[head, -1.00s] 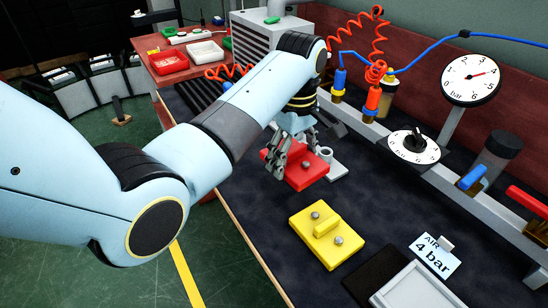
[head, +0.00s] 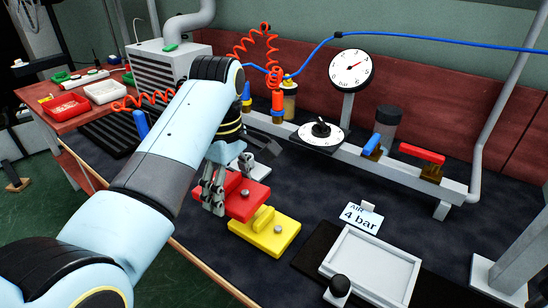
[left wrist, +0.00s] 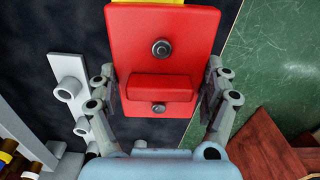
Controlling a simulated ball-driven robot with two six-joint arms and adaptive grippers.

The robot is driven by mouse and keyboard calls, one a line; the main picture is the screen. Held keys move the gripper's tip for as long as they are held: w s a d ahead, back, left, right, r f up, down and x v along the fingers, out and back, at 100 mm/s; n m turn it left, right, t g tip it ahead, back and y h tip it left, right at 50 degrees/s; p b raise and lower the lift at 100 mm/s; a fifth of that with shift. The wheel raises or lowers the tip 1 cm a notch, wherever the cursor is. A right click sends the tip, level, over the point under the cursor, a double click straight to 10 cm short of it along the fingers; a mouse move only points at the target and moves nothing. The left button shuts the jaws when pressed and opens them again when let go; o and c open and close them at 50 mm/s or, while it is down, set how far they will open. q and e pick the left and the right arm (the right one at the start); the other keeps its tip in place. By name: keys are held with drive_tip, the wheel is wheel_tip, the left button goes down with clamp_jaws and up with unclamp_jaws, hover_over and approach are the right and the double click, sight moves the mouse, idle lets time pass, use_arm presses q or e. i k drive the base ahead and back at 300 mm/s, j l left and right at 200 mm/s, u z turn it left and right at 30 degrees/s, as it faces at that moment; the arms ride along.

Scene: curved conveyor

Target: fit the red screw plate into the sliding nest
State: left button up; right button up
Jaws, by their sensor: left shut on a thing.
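The red screw plate (head: 236,203) has a raised block and screw heads. My left gripper (head: 215,192) is shut on it, and the left wrist view shows the fingers on both sides of the plate (left wrist: 178,25). In the head view the plate overlaps the far left part of a yellow plate; I cannot tell its height above the bench. The sliding nest appears to be the pale grey rectangular frame (head: 405,292) at the front right, empty, with a black knob by its near left corner. My right gripper is not in view.
The yellow screw plate (head: 280,238) lies between the red plate and the nest. An "AIR 4 bar" card (head: 362,216) stands behind the nest. A pipe rail with valves and a gauge (head: 351,70) runs along the back. A grey pegged bracket (left wrist: 68,85) is beside the gripper.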

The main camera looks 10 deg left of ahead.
sight(364, 265)
drive_tip(key=k+z, duration=0.2)
drive_tip(key=z, duration=0.3)
drive_tip(key=k+l+z, duration=0.1)
drive_tip(key=z, duration=0.4)
drive_tip(key=i+j+z, duration=0.1)
drive_tip(key=j, duration=0.65)
drive_tip(key=i+j+z, duration=0.15)
drive_tip(key=j, duration=0.65)
drive_tip(key=i, duration=0.1)
